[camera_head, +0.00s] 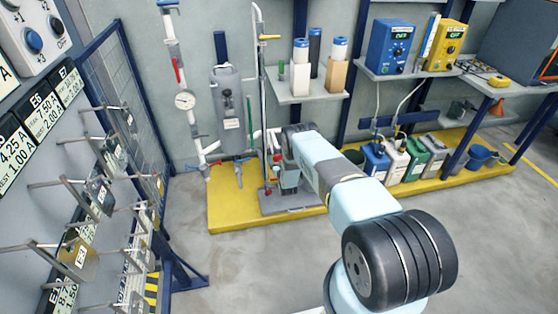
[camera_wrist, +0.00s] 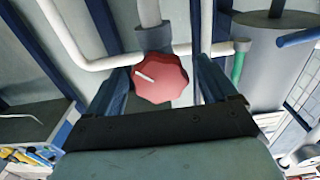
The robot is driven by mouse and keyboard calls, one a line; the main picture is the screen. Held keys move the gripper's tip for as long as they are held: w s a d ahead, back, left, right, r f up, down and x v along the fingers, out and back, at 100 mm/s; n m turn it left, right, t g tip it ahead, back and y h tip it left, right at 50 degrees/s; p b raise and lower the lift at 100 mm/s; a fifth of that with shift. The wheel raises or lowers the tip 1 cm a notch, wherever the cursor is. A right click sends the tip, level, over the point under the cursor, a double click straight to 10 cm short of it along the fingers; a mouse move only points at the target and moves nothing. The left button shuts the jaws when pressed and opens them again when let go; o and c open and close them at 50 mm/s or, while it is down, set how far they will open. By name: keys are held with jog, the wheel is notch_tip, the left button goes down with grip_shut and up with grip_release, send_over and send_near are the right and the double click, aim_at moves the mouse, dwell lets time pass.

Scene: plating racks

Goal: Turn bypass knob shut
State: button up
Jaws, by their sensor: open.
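The bypass knob (camera_wrist: 166,84) is a red, lobed knob with a white pointer line, in the middle of the wrist view. It sits below a grey fitting on a pale pipe. Its pointer slants up to the left. My gripper (camera_wrist: 163,72) is open, with one blue finger on each side of the knob. The left finger appears close to the knob's edge, and a narrow gap shows on the right. I cannot tell whether either finger touches it. In the head view my arm reaches to the pipework, and its end hides the fingers and the knob.
A pale pipe (camera_wrist: 75,50) and a grey cylinder (camera_wrist: 265,55) flank the knob. In the head view, a grey tank (camera_head: 229,110) and a gauge (camera_head: 184,101) stand left of my arm. Jugs (camera_head: 397,160) stand right on the yellow platform (camera_head: 232,212). The front floor is clear.

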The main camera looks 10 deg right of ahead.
jog(key=shift+c, duration=0.3)
jog(key=c, duration=1)
jog(key=shift+o, duration=0.2)
jog(key=shift+n, duration=2.4)
jog(key=o, duration=1)
jog(key=shift+s, duration=0.1)
jog(key=s, duration=1.3)
jog(key=shift+s+f, duration=0.1)
jog(key=shift+s, duration=0.2)
